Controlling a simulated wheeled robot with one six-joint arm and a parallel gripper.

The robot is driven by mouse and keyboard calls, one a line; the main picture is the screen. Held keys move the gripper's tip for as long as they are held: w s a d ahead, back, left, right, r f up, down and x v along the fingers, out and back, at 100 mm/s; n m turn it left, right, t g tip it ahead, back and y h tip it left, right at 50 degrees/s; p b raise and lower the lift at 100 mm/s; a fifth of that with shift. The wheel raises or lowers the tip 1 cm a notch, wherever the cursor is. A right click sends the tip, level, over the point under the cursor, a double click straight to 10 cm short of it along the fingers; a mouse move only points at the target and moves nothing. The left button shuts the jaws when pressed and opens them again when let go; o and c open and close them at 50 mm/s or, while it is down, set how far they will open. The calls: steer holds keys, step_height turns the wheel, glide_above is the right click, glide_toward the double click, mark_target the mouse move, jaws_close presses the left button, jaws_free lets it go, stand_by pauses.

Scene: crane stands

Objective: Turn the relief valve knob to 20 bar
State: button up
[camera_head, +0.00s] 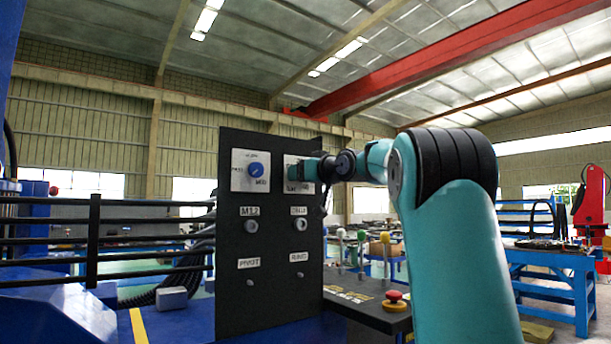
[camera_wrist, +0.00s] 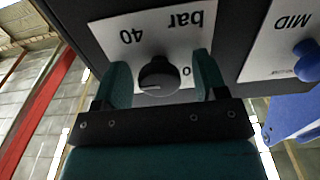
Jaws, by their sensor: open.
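The relief valve knob (camera_wrist: 159,76) is dark and round, with a thin pale line across its face. It sits on a white plate (camera_wrist: 178,30) marked "bar", "40" and a partly covered "0", all upside down in the wrist view. My gripper (camera_wrist: 161,82) is open, with one teal finger on each side of the knob. I cannot tell whether either finger touches it. In the head view my gripper (camera_head: 308,170) covers most of the right-hand white plate (camera_head: 291,160) and hides the knob. The exact pointer reading is not clear.
The black panel (camera_head: 235,215) also carries a blue selector knob (camera_head: 256,170) on the plate to the left, seen close by in the wrist view (camera_wrist: 306,48). Levers and a red emergency button (camera_head: 394,297) stand on the desk to the right.

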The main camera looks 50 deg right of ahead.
steer(key=shift+s, duration=0.1)
steer(key=b+v, duration=0.5)
steer(key=v, duration=1.2)
steer(key=shift+a, duration=0.15)
steer(key=w+a+f+n+g+y, duration=0.1)
steer(key=w+a+f+g+y, duration=0.15)
steer(key=w+a+f, duration=0.4)
steer(key=w+a+f+n+g+y, duration=0.1)
steer(key=w+a+f+g+y, duration=0.2)
steer(key=a+f, duration=0.6)
steer(key=a+f+n+g+y+p, duration=0.1)
steer(key=a+f+y, duration=0.1)
steer(key=a+f, duration=0.3)
steer(key=a+f+n+g+y, duration=0.1)
steer(key=a+f, duration=0.1)
steer(key=a, duration=0.5)
steer(key=s+a+f+n+g, duration=0.2)
steer(key=s+a+f+g, duration=0.3)
steer(key=s+a+f, duration=0.2)
steer(key=s+a+f+n+g+p, duration=0.1)
steer(key=s+a+f+n+g, duration=0.2)
steer(key=s+f, duration=0.7)
steer(key=s+a+g, duration=0.2)
steer(key=s+a, duration=0.2)
steer(key=shift+a+f+n, duration=0.2)
steer(key=shift+f+n, duration=0.1)
steer(key=shift+f, duration=0.05)
